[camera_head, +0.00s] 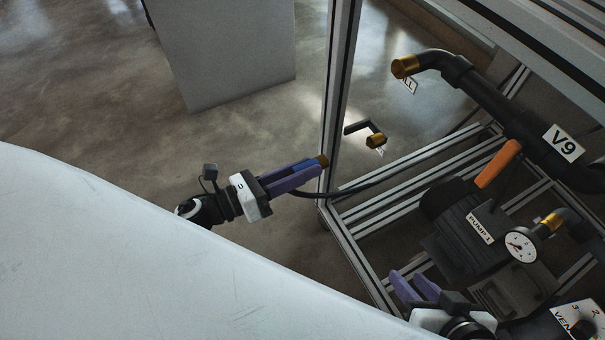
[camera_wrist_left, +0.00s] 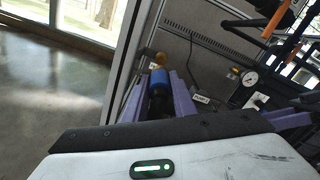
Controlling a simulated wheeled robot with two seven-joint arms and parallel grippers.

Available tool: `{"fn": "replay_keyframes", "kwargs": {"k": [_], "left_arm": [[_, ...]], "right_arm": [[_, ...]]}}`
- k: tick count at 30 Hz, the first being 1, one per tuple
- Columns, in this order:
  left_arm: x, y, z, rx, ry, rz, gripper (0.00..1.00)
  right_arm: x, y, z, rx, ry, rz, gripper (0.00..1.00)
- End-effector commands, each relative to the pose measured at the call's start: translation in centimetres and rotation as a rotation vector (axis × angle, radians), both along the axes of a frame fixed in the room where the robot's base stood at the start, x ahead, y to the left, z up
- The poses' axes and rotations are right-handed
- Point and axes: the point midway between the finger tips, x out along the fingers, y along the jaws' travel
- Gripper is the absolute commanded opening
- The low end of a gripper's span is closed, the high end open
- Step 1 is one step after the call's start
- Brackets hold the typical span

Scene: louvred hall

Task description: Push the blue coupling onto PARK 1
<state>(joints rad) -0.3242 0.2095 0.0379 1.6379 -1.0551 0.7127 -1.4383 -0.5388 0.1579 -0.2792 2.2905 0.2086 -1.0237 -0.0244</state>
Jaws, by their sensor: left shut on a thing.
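My left gripper (camera_head: 318,166) is shut on the blue coupling (camera_head: 303,168), which lies between its purple fingers. It also shows in the left wrist view (camera_wrist_left: 158,82). A brass end (camera_head: 322,160) shows at the coupling's front, close to the frame post; I cannot tell whether it belongs to the coupling. A black elbow with a brass stub (camera_head: 376,141) and a small unreadable tag stands further right, apart from the coupling. I cannot read a PARK 1 label. My right gripper (camera_head: 415,287) is open and empty at the bottom.
An aluminium frame post (camera_head: 338,100) stands right by the left gripper's tips. A black hose (camera_head: 345,191) runs from near that gripper into the frame. Pump 1 (camera_head: 470,225), a gauge (camera_head: 521,246), an orange handle (camera_head: 497,164) and the V9 pipe (camera_head: 530,125) fill the right.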

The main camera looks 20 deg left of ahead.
Motion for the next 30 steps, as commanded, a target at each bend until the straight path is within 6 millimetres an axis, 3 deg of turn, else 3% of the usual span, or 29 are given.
{"fn": "replay_keyframes", "kwargs": {"k": [5,21,30], "left_arm": [[0.6,-0.6,-0.2,-0.007,0.001,-0.013,0.0],[5.6,-4.6,-0.2,-0.006,-0.001,-0.013,0.0],[6.4,-5.2,-0.2,-0.002,0.004,-0.015,0.0]], "right_arm": [[0.0,0.1,0.0,-0.002,0.003,0.004,0.31],[0.1,0.1,-0.2,0.005,-0.001,0.003,0.31],[0.3,0.3,0.4,0.016,-0.015,0.003,0.31]]}}
